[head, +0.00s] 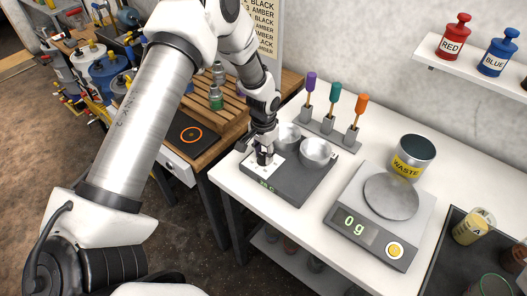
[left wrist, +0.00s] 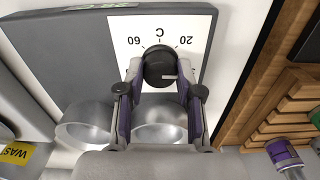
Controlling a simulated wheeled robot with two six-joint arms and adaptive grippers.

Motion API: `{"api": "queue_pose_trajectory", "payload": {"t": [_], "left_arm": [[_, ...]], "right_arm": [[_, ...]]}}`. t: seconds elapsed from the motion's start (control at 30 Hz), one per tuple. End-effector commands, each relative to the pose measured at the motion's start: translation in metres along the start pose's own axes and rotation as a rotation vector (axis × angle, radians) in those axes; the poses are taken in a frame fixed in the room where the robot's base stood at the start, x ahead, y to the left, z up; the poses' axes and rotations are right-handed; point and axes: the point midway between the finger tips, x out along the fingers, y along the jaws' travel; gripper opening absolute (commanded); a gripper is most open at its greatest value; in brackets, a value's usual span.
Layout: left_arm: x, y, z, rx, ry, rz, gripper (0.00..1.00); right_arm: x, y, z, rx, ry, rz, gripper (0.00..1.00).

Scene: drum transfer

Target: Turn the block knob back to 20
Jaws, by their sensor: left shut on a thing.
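The grey block (head: 290,184) stands on the white bench, with two round metal cups set in its top. Its black knob (left wrist: 158,62) sits on a white dial plate (left wrist: 205,25) marked 60, C and 20. A pale mark shows on the knob's lower right, away from the 20 label; its exact reading is unclear. My left gripper (head: 264,157) is down over the plate and hides most of the knob in the head view. In the left wrist view its purple-padded fingers (left wrist: 158,78) are shut on the knob from both sides. A green display (head: 267,185) on the block is too small to read surely.
A scale (head: 375,248) reading 0 g stands right of the block, with a waste cup (head: 413,155) behind it. Tools with purple, teal and orange handles stand in a rack (head: 327,130) behind. A wooden slatted rack (head: 215,105) is left.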

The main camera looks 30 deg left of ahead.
Motion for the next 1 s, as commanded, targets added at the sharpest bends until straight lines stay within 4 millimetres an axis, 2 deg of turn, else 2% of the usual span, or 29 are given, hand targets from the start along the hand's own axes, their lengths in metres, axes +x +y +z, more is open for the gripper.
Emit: {"api": "queue_pose_trajectory", "payload": {"t": [0.03, 0.6, 1.0], "left_arm": [[0.002, 0.001, 0.004, -0.041, -0.013, 0.002, 0.01], [0.002, 0.001, 0.004, -0.571, -0.013, -0.001, 0.01], [0.003, 0.001, 0.004, -0.804, -0.012, -0.002, 0.01]], "right_arm": [[-0.002, 0.0, 0.0, 0.0, 0.0, 0.0, 0.89], [-0.018, 0.0, 0.0, 0.0, 0.0, 0.0, 0.89], [-0.025, 0.0, 0.0, 0.0, 0.0, 0.0, 0.89]]}}
